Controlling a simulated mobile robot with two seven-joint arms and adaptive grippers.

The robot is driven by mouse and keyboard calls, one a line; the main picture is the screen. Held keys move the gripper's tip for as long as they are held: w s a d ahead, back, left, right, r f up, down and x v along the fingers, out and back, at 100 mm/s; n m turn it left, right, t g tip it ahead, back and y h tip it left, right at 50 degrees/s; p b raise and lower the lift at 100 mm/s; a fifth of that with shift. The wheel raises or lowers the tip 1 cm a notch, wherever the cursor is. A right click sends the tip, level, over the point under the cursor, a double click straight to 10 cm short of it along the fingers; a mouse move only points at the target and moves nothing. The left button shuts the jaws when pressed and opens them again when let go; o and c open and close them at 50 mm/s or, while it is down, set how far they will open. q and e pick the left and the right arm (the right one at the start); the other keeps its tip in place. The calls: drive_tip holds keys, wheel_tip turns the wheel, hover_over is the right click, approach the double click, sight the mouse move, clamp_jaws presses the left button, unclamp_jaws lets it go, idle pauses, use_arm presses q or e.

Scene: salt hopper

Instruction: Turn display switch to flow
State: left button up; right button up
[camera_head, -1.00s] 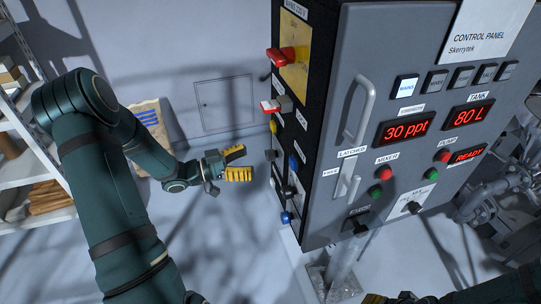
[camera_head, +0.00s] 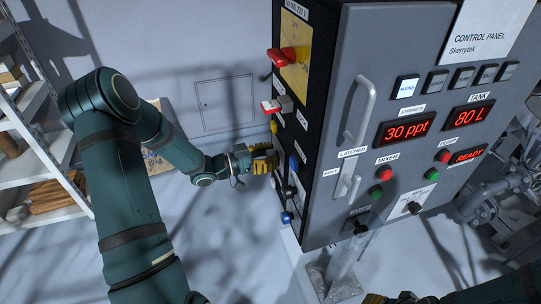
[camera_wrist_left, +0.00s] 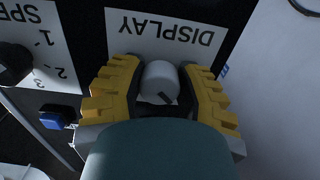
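The display switch is a pale round knob (camera_wrist_left: 160,80) with a dark mark on its lower edge. It sits below an upside-down DISPLAY label (camera_wrist_left: 165,35) in the left wrist view. My left gripper (camera_head: 264,158) is at the black side of the control cabinet. Its yellow ridged fingers are on either side of the knob, close to it; firm contact cannot be made out. In the head view the fingers hide the knob. The flow position's lettering is not readable. My right gripper (camera_head: 385,299) shows only as a sliver at the bottom edge.
The grey cabinet front (camera_head: 325,110) carries red displays, buttons and a handle (camera_head: 360,108). Beside the left fingers, the wrist view shows a blue switch (camera_wrist_left: 55,118) and a black knob (camera_wrist_left: 14,64) on a speed label. Shelves (camera_head: 35,165) stand at the left.

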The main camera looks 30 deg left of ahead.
use_arm(q)
clamp_jaws()
drive_tip(key=shift+f+m+b, duration=0.1)
drive_tip(key=shift+m+b, duration=0.5)
drive_tip(key=shift+b, duration=0.1)
drive_tip(key=m+b, duration=0.5)
drive_tip(key=b, duration=0.2)
drive_tip(key=shift+m, duration=0.4)
drive_tip(key=shift+m+b, duration=1)
drive_tip(key=shift+b, duration=0.15)
use_arm(e)
wheel_tip(320, 180, down, 11)
drive_tip(key=s, duration=0.1)
drive_tip(key=shift+s+a+r+g, duration=0.2)
drive_tip(key=shift+s+g, duration=0.1)
drive_tip(key=shift+s, duration=0.1)
use_arm(q)
drive_tip(key=o, duration=1)
unclamp_jaws()
drive_tip(key=shift+a, duration=0.1)
